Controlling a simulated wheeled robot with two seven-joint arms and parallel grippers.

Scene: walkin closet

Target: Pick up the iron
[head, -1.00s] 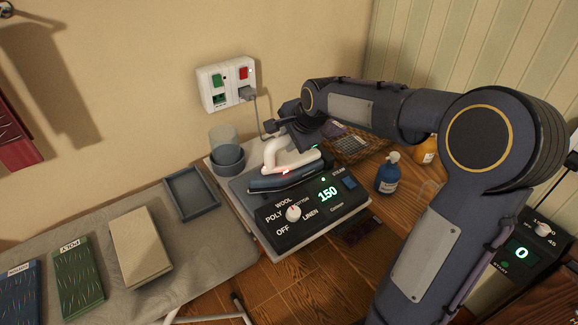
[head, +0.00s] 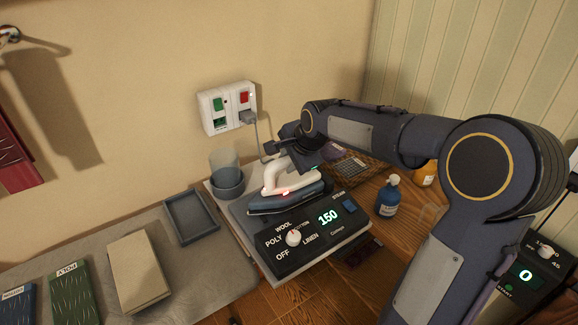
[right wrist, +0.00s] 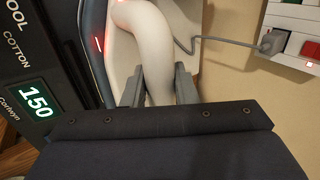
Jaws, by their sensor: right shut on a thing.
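The iron (head: 289,193) has a white handle and a dark blue body with a small red light. It sits on its black control base (head: 305,240), whose display reads 150. My right gripper (right wrist: 158,88) is shut on the iron's white handle (right wrist: 153,45), with one finger on each side of it in the right wrist view. In the head view my right arm reaches over from the right and its wrist hides part of the handle's back end. I cannot tell whether the iron is lifted clear of the base. My left gripper is not in view.
A wall socket (head: 228,107) with a plugged grey cord is behind the iron. A cup (head: 226,173) and a grey tray (head: 191,215) stand to the left. A blue bottle (head: 388,196) stands right of the base.

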